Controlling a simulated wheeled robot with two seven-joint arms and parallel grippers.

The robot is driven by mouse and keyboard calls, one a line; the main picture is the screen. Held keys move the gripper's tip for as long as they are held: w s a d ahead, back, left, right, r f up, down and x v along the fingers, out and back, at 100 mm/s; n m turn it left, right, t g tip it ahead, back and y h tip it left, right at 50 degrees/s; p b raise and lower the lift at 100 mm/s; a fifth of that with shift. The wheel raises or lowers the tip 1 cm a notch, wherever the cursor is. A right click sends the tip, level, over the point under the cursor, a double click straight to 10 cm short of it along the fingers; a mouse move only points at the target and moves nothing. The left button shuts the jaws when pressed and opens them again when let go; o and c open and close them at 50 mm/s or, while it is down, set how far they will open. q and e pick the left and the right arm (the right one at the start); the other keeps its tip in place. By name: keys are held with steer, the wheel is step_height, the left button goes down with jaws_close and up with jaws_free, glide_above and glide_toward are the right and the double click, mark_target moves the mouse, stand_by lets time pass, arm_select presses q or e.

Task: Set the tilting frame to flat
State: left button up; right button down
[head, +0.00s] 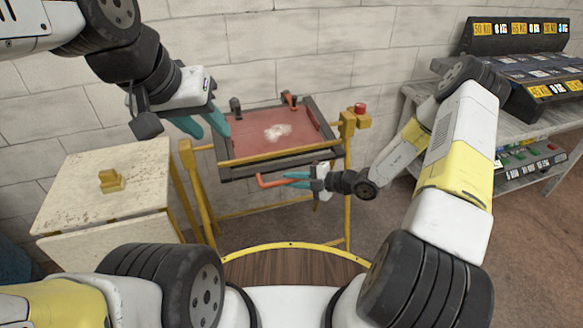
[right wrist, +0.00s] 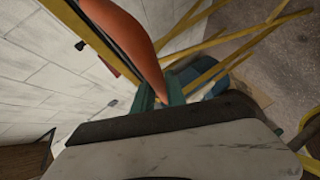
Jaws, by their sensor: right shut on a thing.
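The tilting frame (head: 327,123) is a dark rectangular rim around a red panel (head: 245,143) with a pale patch. It hangs in a yellow stand (head: 204,198) against the wall. Its near edge shows below the yellow crossbar; I cannot tell its exact tilt. An orange-red handle (head: 268,181) sticks out at the near side. My right gripper (head: 293,179) is shut on this handle, which also runs between the teal fingers (right wrist: 160,92) in the right wrist view as an orange bar (right wrist: 133,42). My left gripper (head: 204,124) is open and empty above the frame's left side.
A pale cabinet (head: 105,185) with a yellow block (head: 111,181) stands at left. A red button on a yellow box (head: 360,117) sits at the stand's right post. A red clamp-like part (head: 289,99) is on the far rim.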

steer(key=shift+r+g+h, duration=0.3)
steer(key=shift+r, duration=0.6)
steer(key=shift+w+r, duration=0.1)
steer(key=shift+r, duration=1.35)
steer(key=c, duration=1.4)
jaws_free()
steer(key=shift+o, duration=0.2)
steer(key=shift+d, duration=0.15)
steer(key=v, duration=0.7)
steer(key=shift+s+d, duration=0.25)
